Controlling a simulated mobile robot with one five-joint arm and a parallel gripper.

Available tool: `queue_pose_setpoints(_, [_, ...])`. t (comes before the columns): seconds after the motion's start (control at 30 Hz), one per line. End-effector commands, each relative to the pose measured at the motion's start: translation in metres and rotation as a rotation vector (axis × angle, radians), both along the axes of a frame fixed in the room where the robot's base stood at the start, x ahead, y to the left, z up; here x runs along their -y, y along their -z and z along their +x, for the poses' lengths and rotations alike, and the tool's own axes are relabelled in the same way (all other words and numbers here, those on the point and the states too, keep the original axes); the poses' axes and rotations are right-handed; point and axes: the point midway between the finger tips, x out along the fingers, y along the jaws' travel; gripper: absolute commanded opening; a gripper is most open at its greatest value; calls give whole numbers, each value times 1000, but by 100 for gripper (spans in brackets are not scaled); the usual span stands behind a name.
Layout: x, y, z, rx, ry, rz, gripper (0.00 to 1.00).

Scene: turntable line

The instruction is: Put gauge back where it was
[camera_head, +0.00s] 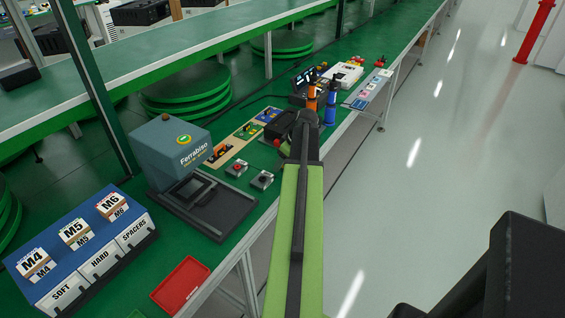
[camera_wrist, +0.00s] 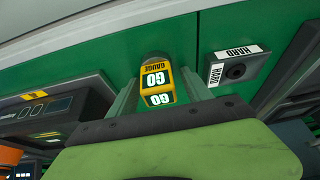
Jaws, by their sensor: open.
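The gauge (camera_wrist: 157,82) is a yellow block with black and white "GO" labels and the word "GAUGE". It shows in the wrist view, on or just above the green table surface; I cannot tell whether it touches it. My gripper (camera_wrist: 160,76) is open, with one finger on each side of the gauge. Whether either finger touches it is unclear. In the head view my arm reaches over the bench and hides the gauge. I cannot make out the gauge's original spot.
A grey block labelled "HARD" (camera_wrist: 238,68) lies right of the gauge. A dark device (camera_wrist: 45,112) stands at left. On the bench (camera_head: 225,137) are a Ferrabiso machine (camera_head: 170,150), a red tray (camera_head: 181,286), labelled bins (camera_head: 80,247), an orange bottle (camera_head: 312,98) and a blue bottle (camera_head: 330,112).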

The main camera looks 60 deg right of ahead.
Motion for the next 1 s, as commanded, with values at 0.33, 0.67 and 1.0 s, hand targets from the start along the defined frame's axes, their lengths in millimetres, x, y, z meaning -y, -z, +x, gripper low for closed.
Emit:
queue_pose_setpoints(0.33, [-1,-28,-7,0,1,0,58])
queue_pose_setpoints(0.67, [-1,-99,-35,0,1,0,58])
queue_pose_setpoints(1.0, [-1,-114,-46,0,-1,1,58])
